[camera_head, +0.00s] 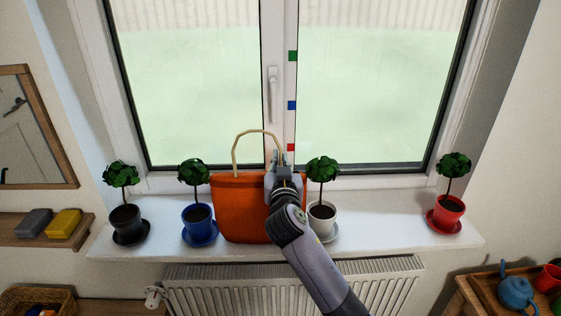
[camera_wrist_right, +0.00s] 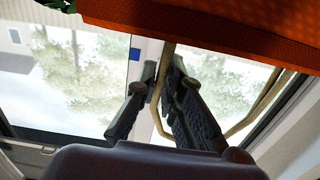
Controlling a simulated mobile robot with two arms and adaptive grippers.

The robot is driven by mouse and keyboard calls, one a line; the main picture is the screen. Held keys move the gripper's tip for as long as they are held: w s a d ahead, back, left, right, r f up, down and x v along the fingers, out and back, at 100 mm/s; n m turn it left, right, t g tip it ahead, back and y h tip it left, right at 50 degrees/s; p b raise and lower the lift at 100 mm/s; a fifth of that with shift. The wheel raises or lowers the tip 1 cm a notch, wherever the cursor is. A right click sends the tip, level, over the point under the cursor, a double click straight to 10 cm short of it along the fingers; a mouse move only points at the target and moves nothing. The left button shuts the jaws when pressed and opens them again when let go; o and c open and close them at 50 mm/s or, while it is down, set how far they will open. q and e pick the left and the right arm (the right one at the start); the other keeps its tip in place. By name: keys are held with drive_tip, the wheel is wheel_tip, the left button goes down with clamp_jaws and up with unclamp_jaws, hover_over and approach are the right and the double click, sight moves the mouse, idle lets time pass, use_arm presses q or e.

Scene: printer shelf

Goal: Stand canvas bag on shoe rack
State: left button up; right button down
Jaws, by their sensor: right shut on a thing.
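The orange canvas bag (camera_head: 238,208) stands upright on the white window sill, between the blue pot and the white pot. Its beige handle loop (camera_head: 236,150) rises above the rim. My right gripper (camera_head: 279,160) is at the bag's top right, its arm covering part of the bag's right side. In the right wrist view its fingers (camera_wrist_right: 161,72) are shut on the beige handle strap (camera_wrist_right: 156,100), with the orange bag (camera_wrist_right: 215,28) at the top of that view. My left gripper is not in view. I cannot identify a shoe rack.
Potted plants stand close beside the bag: a blue pot (camera_head: 199,225) left, a white pot (camera_head: 322,220) right. A black pot (camera_head: 126,220) and red pot (camera_head: 446,213) are farther out. A radiator (camera_head: 390,280) is below. A wooden shelf (camera_head: 20,235) hangs left.

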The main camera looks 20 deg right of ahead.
drive_tip(key=c, duration=2.2)
unclamp_jaws()
drive_tip(key=shift+f, duration=0.1)
drive_tip(key=o, duration=0.5)
drive_tip(key=shift+s, duration=0.1)
drive_tip(key=shift+s, duration=0.15)
drive_tip(key=b+v, duration=0.3)
drive_tip(key=v, duration=0.8)
drive_tip(key=shift+s, duration=0.35)
drive_tip(key=shift+a, duration=0.1)
